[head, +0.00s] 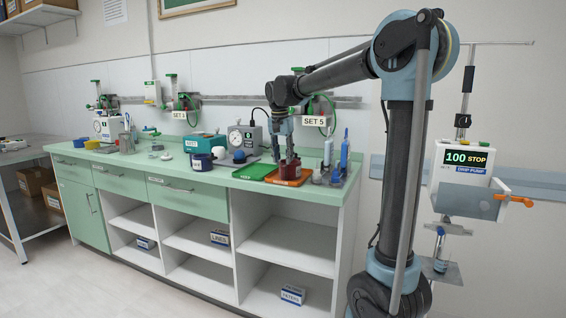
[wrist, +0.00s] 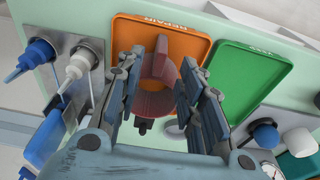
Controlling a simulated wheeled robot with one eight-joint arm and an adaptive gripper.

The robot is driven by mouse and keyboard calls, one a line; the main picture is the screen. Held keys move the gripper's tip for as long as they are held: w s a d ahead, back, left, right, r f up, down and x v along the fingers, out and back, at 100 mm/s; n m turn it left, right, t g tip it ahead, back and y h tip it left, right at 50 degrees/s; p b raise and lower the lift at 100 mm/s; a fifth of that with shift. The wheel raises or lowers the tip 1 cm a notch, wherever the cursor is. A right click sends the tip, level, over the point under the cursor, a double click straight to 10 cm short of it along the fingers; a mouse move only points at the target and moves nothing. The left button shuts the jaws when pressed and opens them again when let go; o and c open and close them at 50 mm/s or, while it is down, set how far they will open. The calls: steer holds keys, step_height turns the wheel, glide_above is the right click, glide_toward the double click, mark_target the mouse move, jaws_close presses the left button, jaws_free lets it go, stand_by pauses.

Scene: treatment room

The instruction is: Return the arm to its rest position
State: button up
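My gripper (head: 283,152) points down over the orange tray at the right part of the green counter. In the wrist view its two fingers (wrist: 158,75) stand apart, one on each side of a dark red, hollow round object (wrist: 153,103). The fingers look open, with narrow gaps beside the object. The red object also shows in the head view (head: 291,168), in the orange tray (head: 271,179), which is marked REPAIR in the wrist view (wrist: 125,30). My arm arches from the right of the head view, its forearm reaching left to the counter.
A green tray (head: 252,171) lies beside the orange one. Blue and white bottles (head: 344,155) stand in a holder to the right. A gauge box (head: 243,139) and a teal box (head: 205,145) stand to the left. A drip pump (head: 466,160) hangs at far right.

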steer(key=shift+r, duration=0.8)
steer(key=shift+d, duration=0.1)
steer(key=s+d+f+n, duration=0.1)
steer(key=s+d+f, duration=0.2)
steer(key=s+d, duration=0.55)
steer(key=s+d+f+n, duration=0.1)
steer(key=s+d+f, duration=0.3)
steer(key=s+d, duration=0.4)
steer(key=s+d+f+n, duration=0.1)
steer(key=s+d+f, duration=0.4)
steer(key=s+f, duration=0.3)
steer(key=s+d+f+n, duration=0.1)
steer(key=s+d+f, duration=0.4)
steer(key=s+f, duration=0.4)
steer(key=shift+s+f+y, duration=0.2)
steer(key=shift+f+y, duration=0.1)
steer(key=shift+f, duration=0.25)
